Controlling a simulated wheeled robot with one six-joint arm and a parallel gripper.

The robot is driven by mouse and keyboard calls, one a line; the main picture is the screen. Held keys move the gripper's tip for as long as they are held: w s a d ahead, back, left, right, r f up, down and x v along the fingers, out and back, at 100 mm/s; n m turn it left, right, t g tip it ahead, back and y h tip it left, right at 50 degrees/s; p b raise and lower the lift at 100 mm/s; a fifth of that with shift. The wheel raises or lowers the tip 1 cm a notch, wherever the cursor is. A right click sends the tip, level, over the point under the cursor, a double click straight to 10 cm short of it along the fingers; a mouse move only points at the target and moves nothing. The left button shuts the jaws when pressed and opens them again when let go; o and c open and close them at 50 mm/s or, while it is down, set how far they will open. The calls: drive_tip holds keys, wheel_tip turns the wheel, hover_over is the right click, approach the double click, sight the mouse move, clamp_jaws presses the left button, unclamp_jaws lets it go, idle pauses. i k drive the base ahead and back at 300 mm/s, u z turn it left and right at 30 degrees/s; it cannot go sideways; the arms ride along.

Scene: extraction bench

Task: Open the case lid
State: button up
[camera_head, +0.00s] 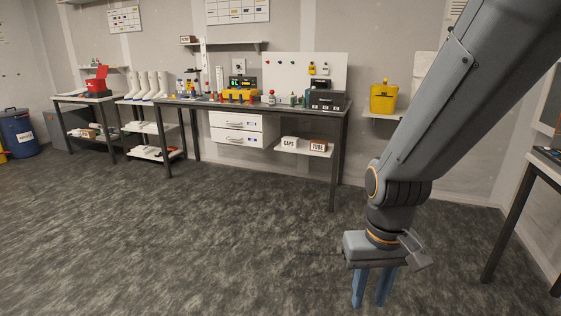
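A dark grey case (327,100) stands on the right end of the long workbench (265,104). Its lid looks shut, though it is small at this distance. My gripper (372,298) hangs low over the floor in the right foreground, well in front of the bench and apart from the case. Its two blue fingers point down and stand apart with nothing visible between them. Their tips are near the lower picture edge.
Small bottles and a yellow-orange box (240,95) stand left of the case. A yellow bin (384,96) sits on a wall shelf to the right. Another table (545,165) stands at the right edge. The floor (200,240) before the bench is clear.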

sight(328, 97)
drive_tip(key=z, duration=0.05)
drive_tip(key=i, duration=1.85)
drive_tip(key=z, duration=0.45)
drive_tip(key=i, duration=1.75)
drive_tip(key=z, duration=0.2)
